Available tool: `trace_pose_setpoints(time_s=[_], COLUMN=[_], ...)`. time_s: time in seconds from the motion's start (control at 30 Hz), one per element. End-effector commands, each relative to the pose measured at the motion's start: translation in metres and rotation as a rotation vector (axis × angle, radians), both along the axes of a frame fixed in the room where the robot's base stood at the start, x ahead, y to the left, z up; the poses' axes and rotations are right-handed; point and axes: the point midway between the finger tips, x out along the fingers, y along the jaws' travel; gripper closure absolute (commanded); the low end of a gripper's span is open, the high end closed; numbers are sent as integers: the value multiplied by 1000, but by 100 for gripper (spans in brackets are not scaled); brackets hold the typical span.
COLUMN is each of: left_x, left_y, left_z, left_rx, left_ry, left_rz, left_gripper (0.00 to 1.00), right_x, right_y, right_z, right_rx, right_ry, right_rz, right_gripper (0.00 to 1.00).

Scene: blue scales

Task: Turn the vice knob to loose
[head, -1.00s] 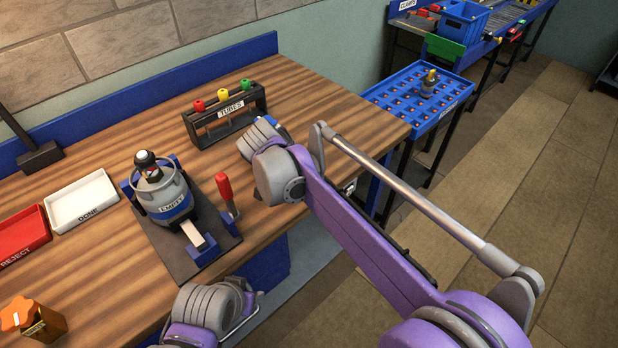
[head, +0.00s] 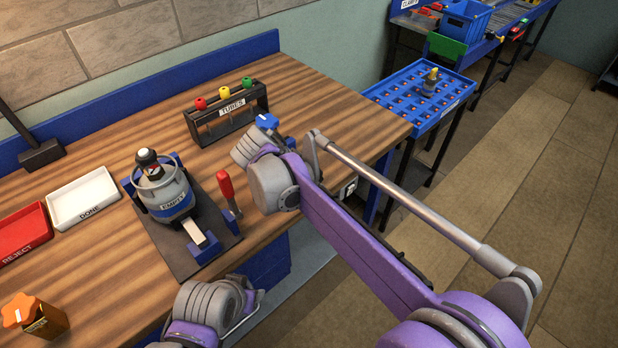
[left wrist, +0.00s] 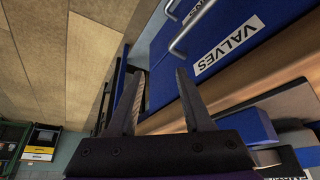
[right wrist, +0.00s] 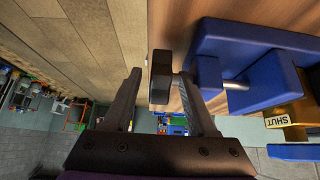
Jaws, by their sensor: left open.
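The blue vice (right wrist: 245,65) shows in the right wrist view at the bench edge, with a metal rod. Its dark knob (right wrist: 160,78) lies between the fingertips of my right gripper (right wrist: 160,85). The gripper is open, with gaps visible beside the knob. A brass valve (right wrist: 290,118) labelled SHUT is at the vice. My left gripper (left wrist: 158,75) is open and empty, near a blue VALVES drawer (left wrist: 222,50).
On the bench stand a canister (head: 160,187) marked EMPTY in a clamp with a red handle (head: 227,188), a TUBES rack (head: 212,125), a white DONE tray (head: 82,200), a red REJECT tray (head: 22,235) and an orange-knobbed valve (head: 40,318). Open floor lies to the right.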

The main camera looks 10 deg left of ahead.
Motion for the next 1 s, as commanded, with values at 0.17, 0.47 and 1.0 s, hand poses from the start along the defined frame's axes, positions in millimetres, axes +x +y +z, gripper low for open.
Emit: trace_pose_setpoints(time_s=[0.17,0.47,1.0], left_x=[0,1,1], left_y=[0,0,0], left_z=[0,3,8], left_rx=[0,0,0], left_ry=[0,-1,-3], left_rz=[0,0,0], left_gripper=[50,50,50], right_x=[0,-19,-50], right_y=[0,15,39], right_z=[0,34,88], right_rx=[0,0,0], right_ry=[0,0,0], right_rz=[0,4,0], right_gripper=[43,43,43])
